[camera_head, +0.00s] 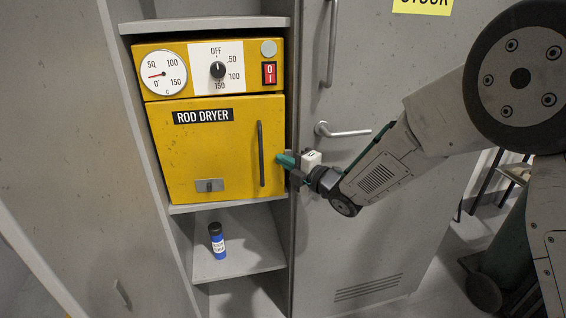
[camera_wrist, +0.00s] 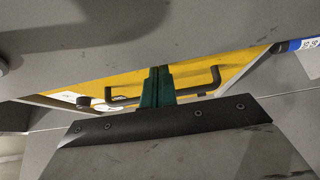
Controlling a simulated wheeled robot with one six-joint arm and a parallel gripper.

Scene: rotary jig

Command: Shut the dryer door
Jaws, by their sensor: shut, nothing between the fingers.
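The yellow rod dryer (camera_head: 265,86) sits on a grey shelf. Its yellow door (camera_head: 214,151), labelled ROD DRYER, looks flush with the body in the head view; I cannot tell whether a small gap is left. The door carries a dark vertical handle (camera_head: 261,154) on its right and a latch (camera_head: 209,185) low in the middle. My gripper (camera_head: 280,160), with green fingers, is shut and empty at the door's right edge, just right of the handle. In the wrist view the shut fingers (camera_wrist: 157,84) appear in front of the handle (camera_wrist: 205,88); contact is unclear.
A dial gauge (camera_head: 163,73), a rotary knob (camera_head: 217,69) and a red switch (camera_head: 269,73) are above the door. A blue bottle (camera_head: 217,241) stands on the shelf below. A grey cabinet door (camera_head: 375,220) with a lever handle (camera_head: 342,131) is close on the right, beside my arm.

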